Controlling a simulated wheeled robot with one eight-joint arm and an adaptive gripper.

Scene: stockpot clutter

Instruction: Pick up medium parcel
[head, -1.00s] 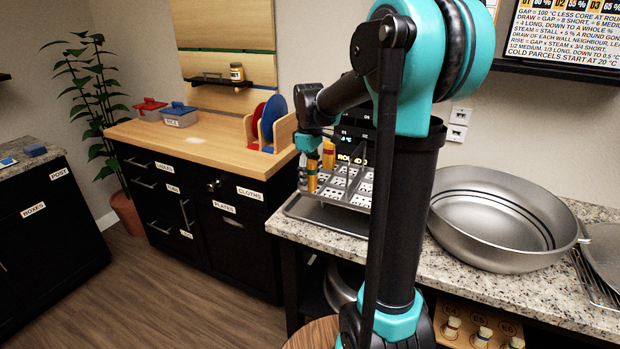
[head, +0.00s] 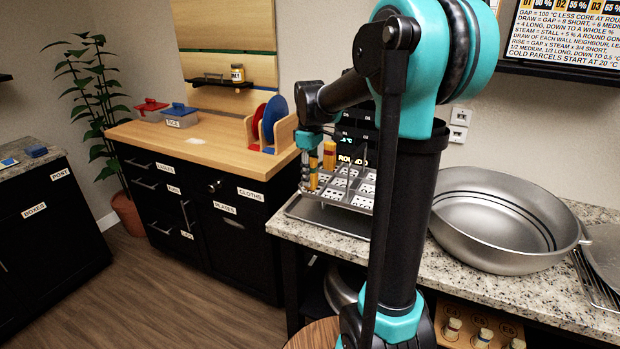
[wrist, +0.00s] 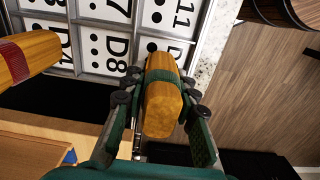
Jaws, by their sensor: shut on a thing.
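Whether the parcel's lower end is clear of the rack I cannot tell. A second yellow parcel (head: 329,154) with a red band stands beside it to the right; it also shows at the left of the wrist view (wrist: 25,58). The held parcel's size class is not readable.
The rack's compartments carry labels with dots and numbers. A large steel pot (head: 502,222) stands right on the granite counter (head: 450,275). A wooden-topped cabinet (head: 200,143) with a plate rack (head: 268,128) is to the left. A dark display stands behind the rack.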

